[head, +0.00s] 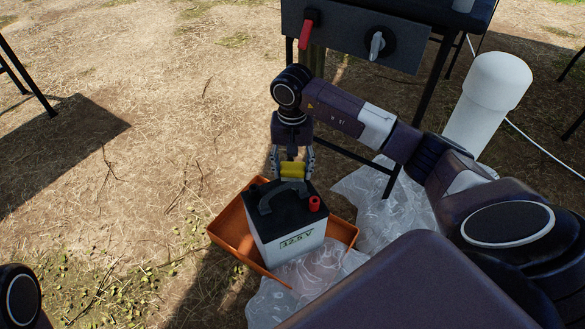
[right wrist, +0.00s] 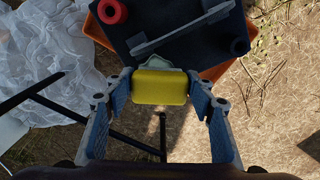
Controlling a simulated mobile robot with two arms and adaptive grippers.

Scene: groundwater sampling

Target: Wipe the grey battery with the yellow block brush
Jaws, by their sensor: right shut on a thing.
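The grey battery (head: 287,237) has a black top with a handle and a red terminal cap. It stands upright in an orange tray (head: 226,235) on the ground. My right gripper (head: 293,170) is shut on the yellow block brush (head: 293,169), just behind the battery's far top edge. In the right wrist view the brush (right wrist: 160,87) sits between the two fingers, close to the black battery top (right wrist: 185,35). I cannot tell whether the brush touches the battery. My left gripper is not in view; only a bit of my left arm shows at the lower left.
Clear plastic sheeting (head: 385,205) lies right of and in front of the tray. A dark table with a panel (head: 355,38) carrying a red lever and a grey lever stands behind. A white pipe (head: 487,103) stands at the right. Open dirt lies to the left.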

